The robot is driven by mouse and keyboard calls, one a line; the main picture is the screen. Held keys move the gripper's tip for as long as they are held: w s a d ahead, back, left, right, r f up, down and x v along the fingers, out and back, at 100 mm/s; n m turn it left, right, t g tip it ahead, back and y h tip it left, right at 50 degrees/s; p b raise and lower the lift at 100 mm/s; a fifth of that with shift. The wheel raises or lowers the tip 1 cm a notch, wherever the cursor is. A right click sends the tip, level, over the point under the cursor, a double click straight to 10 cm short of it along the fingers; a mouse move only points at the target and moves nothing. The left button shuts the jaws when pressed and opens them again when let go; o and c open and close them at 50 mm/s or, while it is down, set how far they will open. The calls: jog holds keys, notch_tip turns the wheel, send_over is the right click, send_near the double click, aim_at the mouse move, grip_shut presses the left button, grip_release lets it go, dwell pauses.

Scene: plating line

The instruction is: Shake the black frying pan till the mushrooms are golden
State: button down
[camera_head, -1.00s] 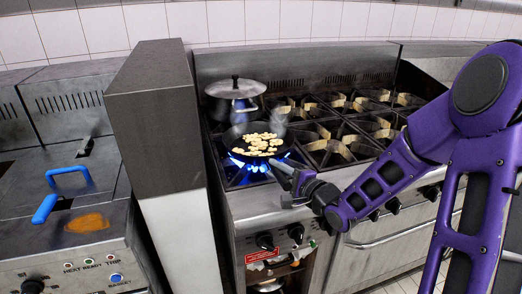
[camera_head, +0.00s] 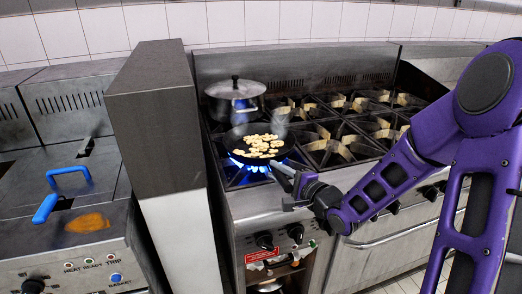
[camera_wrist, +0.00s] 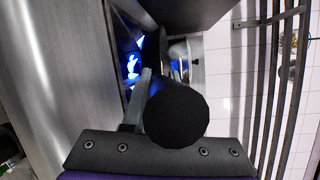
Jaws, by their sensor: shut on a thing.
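The black frying pan (camera_head: 238,143) sits at the front left burner of the stove, over a lit blue flame (camera_head: 250,167). Pale yellow mushroom pieces (camera_head: 262,145) with light brown tints lie spread in it, and faint steam rises above. My gripper (camera_head: 288,182) is at the stove's front edge, shut on the pan's handle. In the wrist view the round dark handle end (camera_wrist: 176,115) fills the middle, and the blue flame shows beyond it. The mushrooms are hidden in the wrist view.
A lidded steel pot (camera_head: 235,101) stands on the burner behind the pan. Empty burner grates (camera_head: 335,143) lie to the right. A tall steel partition (camera_head: 158,120) stands left of the stove, beside a fryer with blue handles (camera_head: 68,179).

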jog(key=shift+w+a+f, duration=0.1)
jog(key=shift+w, duration=0.25)
jog(key=s, duration=0.1)
jog(key=s+d, duration=0.1)
jog(key=s, duration=0.1)
jog(key=shift+w+a+r, duration=0.2)
jog(key=shift+w+r, duration=0.05)
jog(key=shift+r, duration=0.05)
jog(key=w, duration=0.1)
jog(key=w+a, duration=0.1)
jog(key=w, duration=0.1)
jog(key=shift+f, duration=0.1)
jog(key=shift+w+f, duration=0.15)
jog(key=shift+s+d, duration=0.1)
jog(key=shift+s, duration=0.1)
jog(key=shift+r+p, duration=0.2)
jog(key=shift+p, duration=0.1)
jog(key=shift+f, duration=0.1)
